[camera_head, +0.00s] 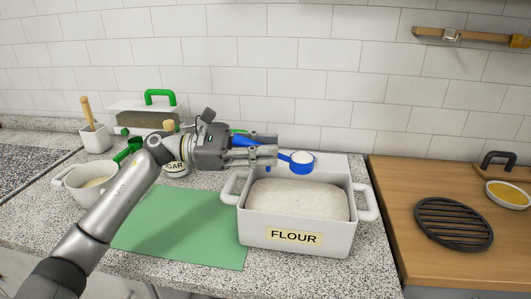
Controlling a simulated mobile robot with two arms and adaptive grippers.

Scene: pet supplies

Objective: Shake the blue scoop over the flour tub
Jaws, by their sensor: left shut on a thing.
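The blue scoop (301,168) is held out to the right by my left gripper (272,152), which is shut on its handle. White matter shows in the scoop's bowl. The scoop is above the back part of the white flour tub (256,236), which is labelled FLOUR and filled with pale flour (298,199). The scoop appears apart from the flour. My right gripper is not in view.
A green mat (180,232) lies left of the tub. A white bowl (72,182), a sugar jar (176,169) and a green-handled container (135,112) stand at left. A black trivet (454,223) lies on the wooden counter at right.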

